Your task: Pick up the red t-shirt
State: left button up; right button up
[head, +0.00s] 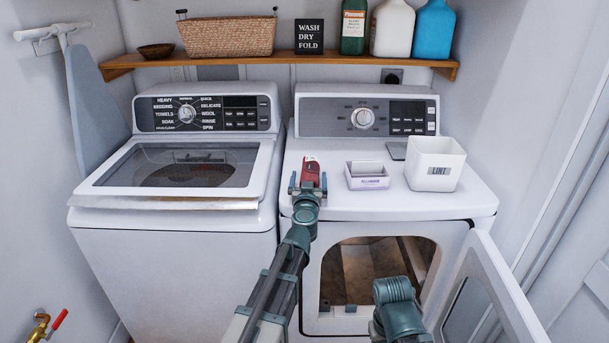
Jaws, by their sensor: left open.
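No red t-shirt can be made out for certain. A small red item (311,172) with a pale top edge is at the left part of the dryer top; it looks more like a small pack than cloth. My left gripper (308,184) is open, its two fingers on either side of the red item's near end as seen from here; whether they touch it I cannot tell. The dryer (462,196) has its door (492,290) open, and its drum (372,268) shows brownish inside with no red cloth visible. My right gripper is out of view; only part of that arm shows.
The washer (165,250) stands at left with its glass lid (185,165) shut; a dark reddish shape behind the glass is unclear. A small open box (367,182) and a white lint bin (435,178) stand on the dryer. A shelf (290,58) with bottles and a basket hangs above.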

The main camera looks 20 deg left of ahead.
pick_arm(q)
jog(key=shift+w+d, duration=0.1)
jog(key=shift+c, duration=0.4)
jog(key=c, duration=1.4)
jog(key=shift+c, duration=0.2)
jog(key=shift+r, duration=0.15)
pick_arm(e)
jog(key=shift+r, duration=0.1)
